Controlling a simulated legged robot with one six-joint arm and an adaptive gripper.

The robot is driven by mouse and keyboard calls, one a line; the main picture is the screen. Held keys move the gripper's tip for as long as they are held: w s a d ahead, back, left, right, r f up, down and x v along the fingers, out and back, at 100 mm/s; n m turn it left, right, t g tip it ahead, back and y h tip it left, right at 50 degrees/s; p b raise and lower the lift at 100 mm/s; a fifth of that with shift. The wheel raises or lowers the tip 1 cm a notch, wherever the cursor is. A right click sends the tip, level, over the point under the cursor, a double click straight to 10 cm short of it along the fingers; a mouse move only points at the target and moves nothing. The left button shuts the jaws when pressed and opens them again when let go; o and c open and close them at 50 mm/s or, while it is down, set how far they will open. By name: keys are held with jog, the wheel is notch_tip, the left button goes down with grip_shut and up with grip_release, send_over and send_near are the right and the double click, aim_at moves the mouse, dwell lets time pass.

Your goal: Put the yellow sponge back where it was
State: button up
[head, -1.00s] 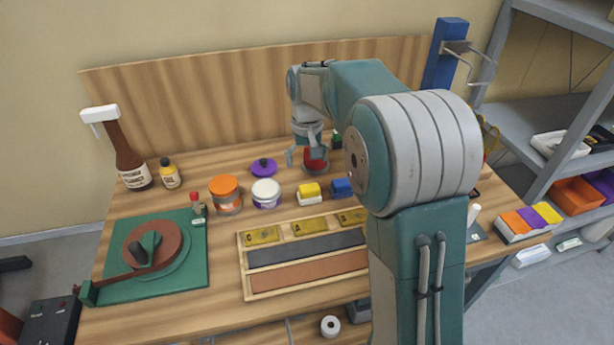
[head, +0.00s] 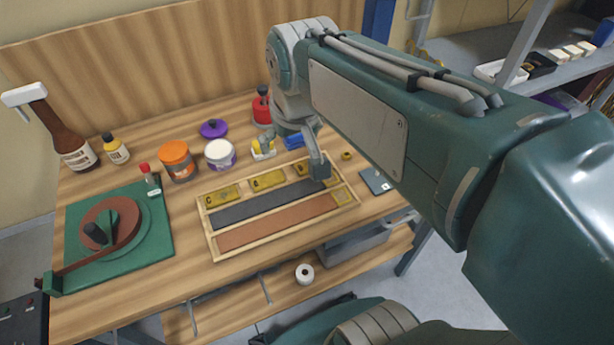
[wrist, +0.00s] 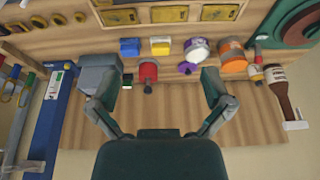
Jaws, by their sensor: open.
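The yellow sponge (head: 263,152), with a pale lower part, sits on the bench beside a blue sponge (head: 294,141). In the wrist view the yellow sponge (wrist: 160,46) and the blue sponge (wrist: 130,46) stand side by side, between the lines of my two fingers. My gripper (head: 292,158) is open and above the sponges in the head view; one finger partly covers the yellow sponge and the other hangs over the tray's far right. In the wrist view my gripper (wrist: 160,74) is spread wide with nothing between the fingers.
A wooden tray (head: 206,226) with yellow blocks and grey and brown strips lies in front. A green turntable board (head: 160,237) is at left.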

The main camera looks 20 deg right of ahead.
jog(key=s+f+t, duration=0.1)
jog(key=s+f, duration=0.2)
jog(key=s, duration=0.5)
jog(key=shift+s+t, duration=0.4)
